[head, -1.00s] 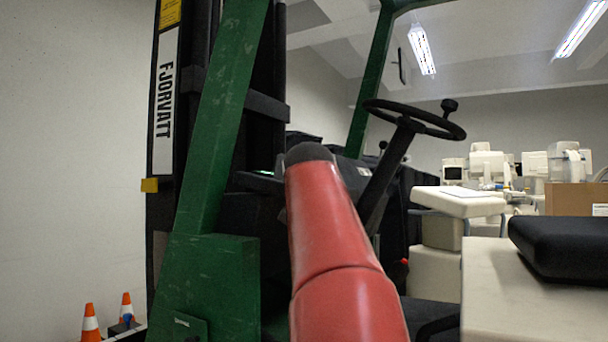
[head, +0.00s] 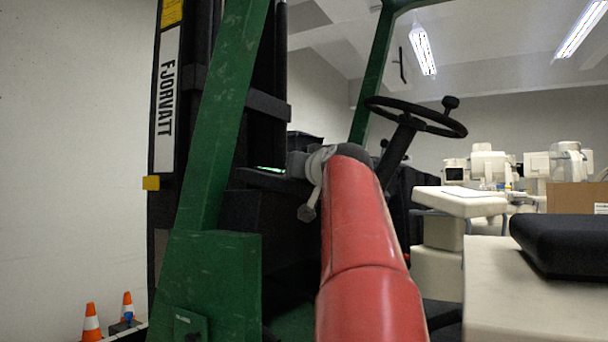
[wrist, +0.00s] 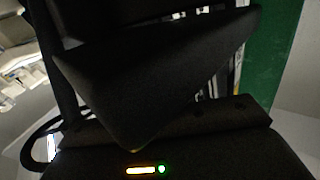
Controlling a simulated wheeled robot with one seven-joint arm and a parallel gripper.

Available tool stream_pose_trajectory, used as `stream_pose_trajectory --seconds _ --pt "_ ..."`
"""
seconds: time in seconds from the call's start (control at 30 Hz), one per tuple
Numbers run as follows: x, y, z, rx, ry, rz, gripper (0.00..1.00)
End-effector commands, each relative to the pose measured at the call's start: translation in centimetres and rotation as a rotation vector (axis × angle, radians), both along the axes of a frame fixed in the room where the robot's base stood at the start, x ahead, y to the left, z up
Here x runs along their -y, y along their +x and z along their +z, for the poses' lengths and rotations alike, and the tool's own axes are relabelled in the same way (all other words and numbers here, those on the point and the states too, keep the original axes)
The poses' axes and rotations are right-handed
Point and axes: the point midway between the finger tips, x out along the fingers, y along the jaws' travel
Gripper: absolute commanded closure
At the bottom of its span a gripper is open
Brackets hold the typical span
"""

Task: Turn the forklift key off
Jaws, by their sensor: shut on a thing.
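The forklift is green and black, with a mast marked FJORVATT (head: 165,90) and a black steering wheel (head: 415,118). My red arm stands in front of it in the head view and reaches to its dashboard area; a grey wrist joint shows at its far end. My gripper's fingertips are hidden there. In the wrist view, a dark wedge shape that seems to be my gripper (wrist: 150,85) fills the middle, in deep shadow. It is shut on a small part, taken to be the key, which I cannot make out. Below are an orange-white light bar (wrist: 140,170) and a green light (wrist: 161,169).
A green pillar (head: 225,110) stands left of my arm. A black cushion (head: 560,245) on a pale cart is at the right, with covered white machines and a cardboard box (head: 578,198) behind. Traffic cones (head: 91,323) stand at the lower left.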

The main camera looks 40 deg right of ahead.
Motion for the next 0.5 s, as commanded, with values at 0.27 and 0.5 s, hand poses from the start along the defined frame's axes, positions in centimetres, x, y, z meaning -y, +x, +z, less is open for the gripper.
stream_pose_trajectory --seconds 0.27,0.5 --pt "-0.01 0.05 -0.22 0.014 -0.037 0.181 1.0" --pt "-0.38 0.08 0.14 0.031 -0.079 0.397 1.0"
